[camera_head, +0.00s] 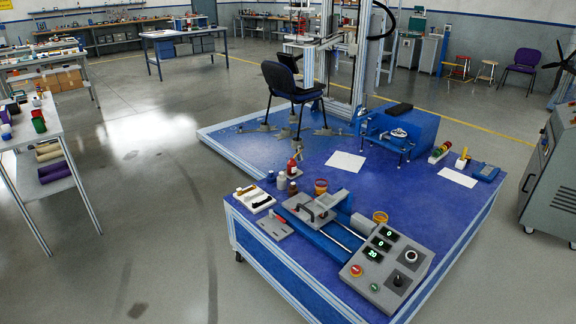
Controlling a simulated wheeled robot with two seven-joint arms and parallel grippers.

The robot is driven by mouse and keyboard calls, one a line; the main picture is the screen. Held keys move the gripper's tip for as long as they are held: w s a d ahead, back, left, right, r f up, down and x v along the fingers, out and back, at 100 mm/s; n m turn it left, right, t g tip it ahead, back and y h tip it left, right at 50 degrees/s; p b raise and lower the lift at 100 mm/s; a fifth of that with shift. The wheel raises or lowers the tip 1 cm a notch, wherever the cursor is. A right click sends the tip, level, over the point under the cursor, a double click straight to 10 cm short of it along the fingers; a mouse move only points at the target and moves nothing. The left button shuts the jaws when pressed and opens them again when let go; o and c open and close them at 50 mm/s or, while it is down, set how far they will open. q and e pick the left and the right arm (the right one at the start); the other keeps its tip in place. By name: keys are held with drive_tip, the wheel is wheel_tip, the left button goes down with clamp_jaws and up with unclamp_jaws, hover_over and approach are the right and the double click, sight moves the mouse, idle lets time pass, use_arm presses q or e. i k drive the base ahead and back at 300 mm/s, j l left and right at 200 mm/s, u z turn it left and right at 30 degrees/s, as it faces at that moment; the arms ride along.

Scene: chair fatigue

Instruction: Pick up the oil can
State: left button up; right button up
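A small red can with a thin upright spout (292,169) stands on the blue platform (345,188), near its left edge; it looks like the oil can. Small bottles stand close in front of it, among them a white one (282,181) and a dark brown one (292,189). The can is small in view, so its handle and base are hard to make out. Neither of my grippers shows, and nothing is seen touching the can.
A control box (387,262) and a clamp fixture (318,207) occupy the platform's front. An orange-rimmed cup (321,187) stands right of the bottles. A dark chair (285,84) is mounted behind. Open floor (150,220) lies left; a shelf rack (40,140) stands further left.

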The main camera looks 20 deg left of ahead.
sight(292, 163)
drive_tip(key=i+j, duration=0.3)
drive_tip(key=j, duration=0.2)
drive_tip(key=i+j, duration=0.3)
drive_tip(key=j, duration=0.25)
drive_tip(key=i+j, duration=0.35)
drive_tip(key=j, duration=0.15)
drive_tip(key=i+j, duration=0.3)
drive_tip(key=j, duration=0.25)
drive_tip(key=i+j, duration=0.3)
drive_tip(key=j, duration=0.2)
drive_tip(key=i+j, duration=0.3)
drive_tip(key=j, duration=0.2)
drive_tip(key=i+j, duration=0.3)
drive_tip(key=j, duration=0.25)
drive_tip(key=i+j, duration=0.3)
drive_tip(key=j, duration=0.2)
drive_tip(key=z, duration=1.45)
